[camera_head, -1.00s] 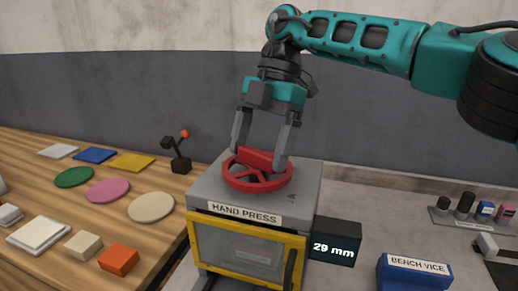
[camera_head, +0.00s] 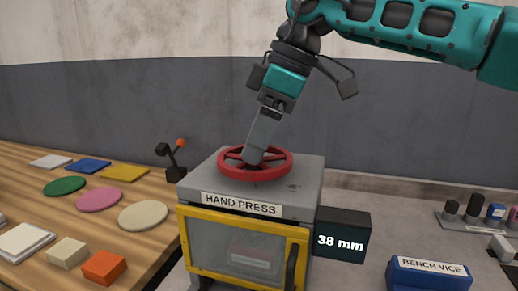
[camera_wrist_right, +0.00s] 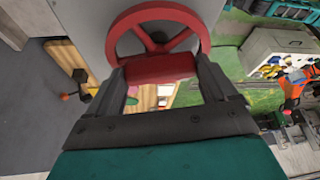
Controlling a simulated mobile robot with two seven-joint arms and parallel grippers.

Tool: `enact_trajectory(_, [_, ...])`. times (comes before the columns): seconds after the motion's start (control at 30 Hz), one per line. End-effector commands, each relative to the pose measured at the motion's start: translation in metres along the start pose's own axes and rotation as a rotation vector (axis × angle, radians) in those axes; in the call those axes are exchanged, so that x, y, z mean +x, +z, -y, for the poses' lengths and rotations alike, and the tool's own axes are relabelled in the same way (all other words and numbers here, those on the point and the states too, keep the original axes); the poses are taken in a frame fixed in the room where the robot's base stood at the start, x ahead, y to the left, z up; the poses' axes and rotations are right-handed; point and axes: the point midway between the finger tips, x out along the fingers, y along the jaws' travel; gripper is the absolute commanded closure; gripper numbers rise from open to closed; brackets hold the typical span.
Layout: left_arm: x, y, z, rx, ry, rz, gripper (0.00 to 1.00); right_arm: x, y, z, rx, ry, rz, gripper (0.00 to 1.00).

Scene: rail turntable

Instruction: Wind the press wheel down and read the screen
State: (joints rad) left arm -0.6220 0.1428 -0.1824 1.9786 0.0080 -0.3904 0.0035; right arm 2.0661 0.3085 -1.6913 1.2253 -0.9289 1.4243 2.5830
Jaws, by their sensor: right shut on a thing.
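The hand press (camera_head: 300,190) is a grey box with a yellow-framed clear door (camera_head: 235,245) and a HAND PRESS label. Its red spoked wheel (camera_head: 284,165) lies flat on top. My right gripper (camera_head: 255,158) reaches down from above and is shut on the wheel; in the right wrist view its fingers (camera_wrist_right: 160,80) hold the red bar (camera_wrist_right: 160,68) across the wheel. The black screen (camera_head: 341,236) on the press's right side reads 38 mm. A pale and red block (camera_head: 252,254) shows dimly behind the door. My left gripper is not in view.
A blue bench vice (camera_head: 428,275) stands at the right, with small dark cylinders (camera_head: 460,210) on a rack behind it. The wooden table (camera_head: 150,245) at left holds coloured discs, flat squares and blocks. A small black stand with an orange ball (camera_head: 177,165) stands behind the press's left.

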Motion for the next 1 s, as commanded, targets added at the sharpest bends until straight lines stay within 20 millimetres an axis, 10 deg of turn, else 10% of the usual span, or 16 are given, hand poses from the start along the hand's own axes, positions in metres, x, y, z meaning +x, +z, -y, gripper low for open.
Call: enact_trajectory(1.0, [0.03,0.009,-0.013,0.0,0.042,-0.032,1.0,0.002,0.0,0.003,0.386,0.154,0.006,0.45])
